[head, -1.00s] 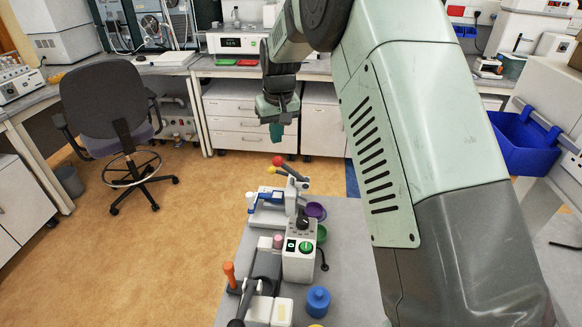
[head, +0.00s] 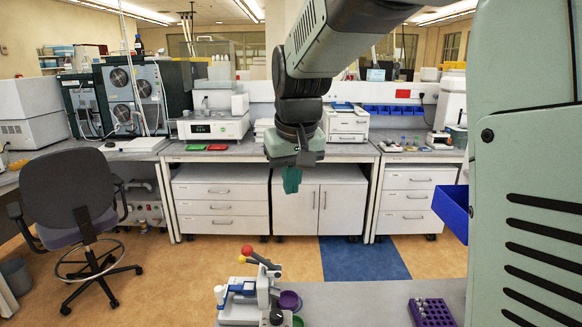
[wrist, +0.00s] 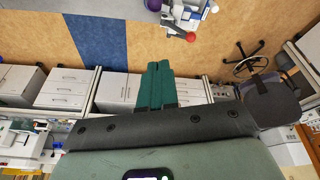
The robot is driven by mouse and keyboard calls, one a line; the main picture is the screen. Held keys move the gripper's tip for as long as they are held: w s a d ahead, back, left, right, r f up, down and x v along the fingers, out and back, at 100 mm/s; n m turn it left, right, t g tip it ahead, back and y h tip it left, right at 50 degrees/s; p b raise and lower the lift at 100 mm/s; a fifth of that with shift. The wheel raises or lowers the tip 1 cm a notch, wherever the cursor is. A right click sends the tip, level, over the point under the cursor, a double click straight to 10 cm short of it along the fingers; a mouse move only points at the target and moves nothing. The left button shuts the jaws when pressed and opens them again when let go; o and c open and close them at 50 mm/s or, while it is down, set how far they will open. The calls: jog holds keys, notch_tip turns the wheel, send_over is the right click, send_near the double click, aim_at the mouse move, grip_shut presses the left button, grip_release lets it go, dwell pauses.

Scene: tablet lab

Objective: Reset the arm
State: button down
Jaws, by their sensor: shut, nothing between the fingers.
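My gripper (head: 291,180) hangs from the raised arm in the head view, with its teal fingers pointing down. It is above and beyond the near bench, in front of the white cabinets. In the wrist view the two teal fingers (wrist: 158,84) lie side by side, shut with nothing between them. The gripper touches nothing.
A press-like device (head: 246,298) with red and yellow knobs stands on the grey near bench (head: 350,295), left of a purple rack (head: 432,312). A blue bin (head: 452,210) is at right. An office chair (head: 70,190) stands at left. Open floor lies between the benches.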

jog(key=s+d+r+m+t, duration=0.1)
jog(key=s+d, duration=0.4)
jog(key=s, duration=0.7)
jog(key=s+d+m+t, duration=0.1)
jog(key=s+d, duration=0.5)
jog(key=s, duration=0.7)
jog(key=shift+s+d+r+m+h, duration=0.2)
jog(key=shift+s+r+m+h, duration=0.15)
jog(key=shift+m, duration=0.45)
